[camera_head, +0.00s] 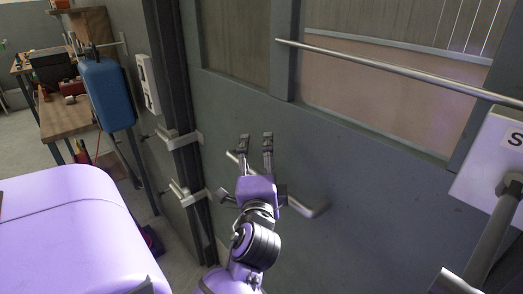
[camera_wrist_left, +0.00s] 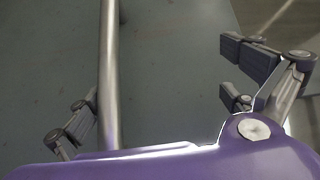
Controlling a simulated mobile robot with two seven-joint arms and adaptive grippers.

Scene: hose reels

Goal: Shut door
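The grey-green door (camera_head: 350,150) fills the right of the head view, with window panels above and a long metal rail (camera_head: 390,65) across it. A slanted metal bar handle (camera_head: 309,207) sits lower on the door, partly hidden behind my left gripper (camera_head: 255,143). That gripper is open in front of the door, its two fingers spread. In the left wrist view the handle (camera_wrist_left: 110,75) runs between the spread fingers of the left gripper (camera_wrist_left: 165,90), nearer the left finger. Contact cannot be told. My right gripper is not in view.
A dark vertical frame edge (camera_head: 172,80) with metal latch pieces (camera_head: 180,138) stands left of the door. A blue container (camera_head: 107,92), a white wall box (camera_head: 148,84) and a wooden workbench (camera_head: 66,118) are at the left. A white sign (camera_head: 490,160) is at the right.

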